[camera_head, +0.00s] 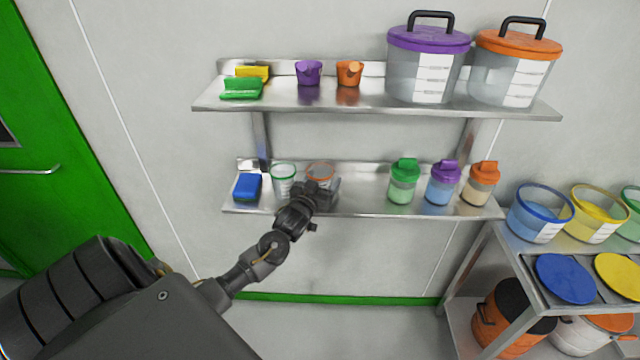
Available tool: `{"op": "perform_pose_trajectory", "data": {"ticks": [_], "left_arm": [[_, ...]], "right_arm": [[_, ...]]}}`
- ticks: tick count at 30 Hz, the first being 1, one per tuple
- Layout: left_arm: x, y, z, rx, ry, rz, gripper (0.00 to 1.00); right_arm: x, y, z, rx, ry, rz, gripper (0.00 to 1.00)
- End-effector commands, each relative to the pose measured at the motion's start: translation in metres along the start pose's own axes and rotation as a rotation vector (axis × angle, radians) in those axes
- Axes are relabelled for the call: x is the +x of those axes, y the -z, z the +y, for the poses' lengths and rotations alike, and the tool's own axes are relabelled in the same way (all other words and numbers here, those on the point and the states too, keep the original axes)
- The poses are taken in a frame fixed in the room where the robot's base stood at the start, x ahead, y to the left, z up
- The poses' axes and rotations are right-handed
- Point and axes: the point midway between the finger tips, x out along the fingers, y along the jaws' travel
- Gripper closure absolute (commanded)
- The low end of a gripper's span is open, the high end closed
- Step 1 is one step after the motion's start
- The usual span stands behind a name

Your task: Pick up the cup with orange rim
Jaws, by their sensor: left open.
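The cup with the orange rim (320,168) stands on the lower wall shelf (357,202). It is clear, and its lower part is hidden behind my left gripper. My left gripper (319,186) is open and right in front of this cup at shelf height. The fingers are dark and small in the view, so I cannot tell whether they are around the cup or only before it. A clear cup with a green rim (284,181) stands close to the left of the gripper. My right gripper is not in view.
A blue block (247,188) lies at the lower shelf's left end. Green-lidded (403,181), purple-lidded (443,183) and orange-lidded (482,183) containers stand to the right. The upper shelf (350,98) overhangs with tubs and scoops. A steel rack (505,262) stands lower right.

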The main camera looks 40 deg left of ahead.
Motion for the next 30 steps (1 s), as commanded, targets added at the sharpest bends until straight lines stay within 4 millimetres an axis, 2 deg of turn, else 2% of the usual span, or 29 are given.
{"op": "perform_pose_trajectory", "data": {"ticks": [1,6,9,23,30], "left_arm": [[0.0,0.0,0.0,0.0,0.0,0.0,0.28],[0.0,0.0,0.0,0.0,0.0,0.0,0.5],[0.0,0.0,0.0,0.0,0.0,0.0,0.61],[-0.007,0.006,0.003,-0.002,0.0,0.003,0.61],[-0.007,0.046,0.003,-0.001,0.0,0.006,0.61]], "right_arm": [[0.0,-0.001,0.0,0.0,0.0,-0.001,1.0],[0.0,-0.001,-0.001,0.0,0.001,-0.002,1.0],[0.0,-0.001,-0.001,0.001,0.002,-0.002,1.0],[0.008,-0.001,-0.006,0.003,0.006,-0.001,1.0],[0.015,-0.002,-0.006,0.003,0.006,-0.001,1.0]]}}
